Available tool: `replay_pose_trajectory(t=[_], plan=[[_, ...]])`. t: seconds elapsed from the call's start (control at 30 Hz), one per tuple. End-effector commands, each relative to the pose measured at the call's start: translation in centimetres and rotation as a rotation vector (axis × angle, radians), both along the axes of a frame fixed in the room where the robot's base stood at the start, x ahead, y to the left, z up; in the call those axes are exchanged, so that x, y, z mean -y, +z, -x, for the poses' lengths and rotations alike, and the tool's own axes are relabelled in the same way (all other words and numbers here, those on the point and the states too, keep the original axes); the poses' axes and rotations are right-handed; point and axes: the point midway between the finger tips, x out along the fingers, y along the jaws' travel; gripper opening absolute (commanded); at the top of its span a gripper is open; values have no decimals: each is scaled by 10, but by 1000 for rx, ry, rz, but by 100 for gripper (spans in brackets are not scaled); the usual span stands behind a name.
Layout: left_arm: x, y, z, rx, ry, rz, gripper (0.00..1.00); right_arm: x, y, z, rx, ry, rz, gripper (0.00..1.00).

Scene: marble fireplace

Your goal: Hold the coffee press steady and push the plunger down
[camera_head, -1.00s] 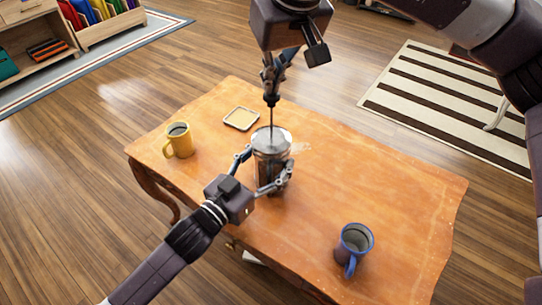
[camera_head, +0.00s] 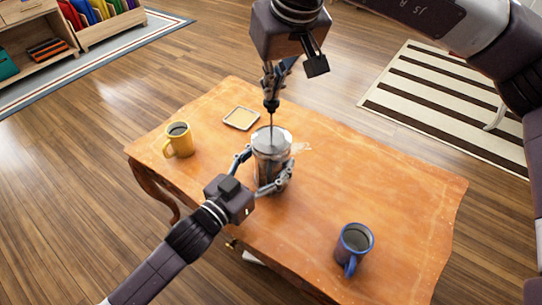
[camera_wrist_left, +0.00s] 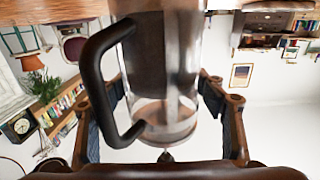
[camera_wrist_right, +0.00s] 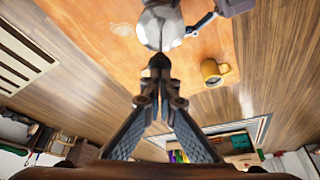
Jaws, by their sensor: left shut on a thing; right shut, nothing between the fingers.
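The coffee press (camera_head: 270,160) stands upright on the wooden table (camera_head: 370,200), with a silver lid and a thin plunger rod (camera_head: 271,125) rising from it. My left gripper (camera_head: 272,183) is shut around its glass body; the left wrist view shows the glass (camera_wrist_left: 165,80) and black handle (camera_wrist_left: 95,85) between the fingers. My right gripper (camera_head: 271,105) is shut and empty, pointing down at the top of the rod. In the right wrist view its closed tips (camera_wrist_right: 160,65) are over the lid (camera_wrist_right: 160,28). Whether they touch the knob is hidden.
A yellow mug (camera_head: 179,141) stands at the table's left side. A blue mug (camera_head: 354,248) stands near the front right. A small square coaster (camera_head: 241,118) lies behind the press. The table's right half is mostly clear.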

Motion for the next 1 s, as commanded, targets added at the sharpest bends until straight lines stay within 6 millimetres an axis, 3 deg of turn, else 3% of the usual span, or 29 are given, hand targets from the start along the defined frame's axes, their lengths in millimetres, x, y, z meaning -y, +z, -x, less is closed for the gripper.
replay_pose_trajectory(t=[1.0], plan=[[1, 1, 1, 1, -3, 4, 8, 0, -22, 1, -3, 1, 3, 0]])
